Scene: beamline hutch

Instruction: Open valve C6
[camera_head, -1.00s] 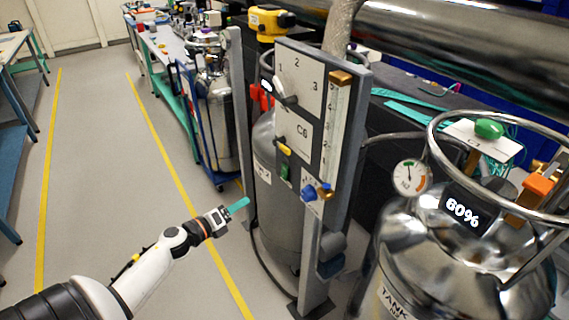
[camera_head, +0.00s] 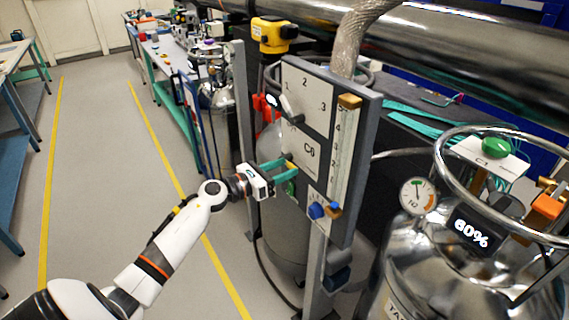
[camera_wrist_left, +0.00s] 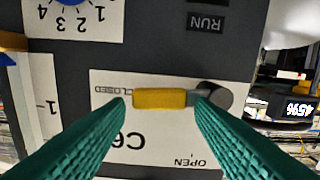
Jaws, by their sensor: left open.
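Valve C6 has a yellow lever (camera_head: 289,164) on a grey upright panel (camera_head: 366,175) in the head view. In the left wrist view, which shows the panel upside down, the yellow lever (camera_wrist_left: 160,98) lies level, its free end at the CLOSED mark and its other end at a dark round pivot (camera_wrist_left: 214,95). The OPEN mark is lower in that picture. My left gripper (camera_wrist_left: 163,99) is open, one fingertip by the lever's free end, the other near the pivot. Contact cannot be told. In the head view my left gripper (camera_head: 281,169) partly hides the lever. My right gripper is not in view.
A blue knob (camera_head: 317,210) sits low on the panel, and a 1-2-3 selector lever (camera_head: 291,108) sits above. A shiny tank (camera_head: 425,265) with a gauge and 60% display stands at right. Clear floor (camera_head: 95,180) lies left.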

